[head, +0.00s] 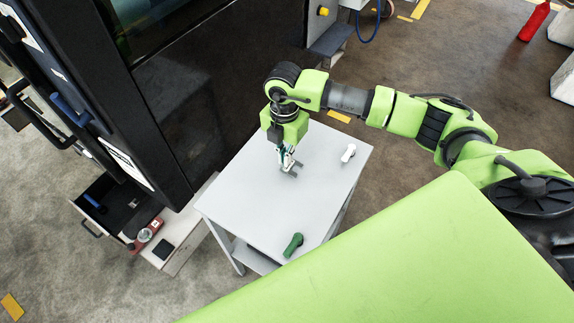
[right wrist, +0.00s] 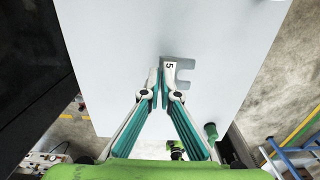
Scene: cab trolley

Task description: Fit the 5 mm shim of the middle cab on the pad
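The grey U-shaped shim, marked 5, shows in the right wrist view (right wrist: 181,80) at the fingertips, its open slot facing right. My right gripper (head: 286,158) points down there. Its fingers (right wrist: 160,88) are closed together on the shim's marked end. I cannot tell whether the shim touches the tabletop or hangs just above it. My left gripper is out of view. I cannot make out the pad or the cabs.
A white handle-like piece (head: 348,153) lies near the table's right corner. A green piece (head: 293,245) lies near its front edge. The tabletop between is clear. A tall black cabinet (head: 175,95) stands at left, with an open drawer (head: 105,205) holding small items. A red bottle (head: 534,22) stands far right.

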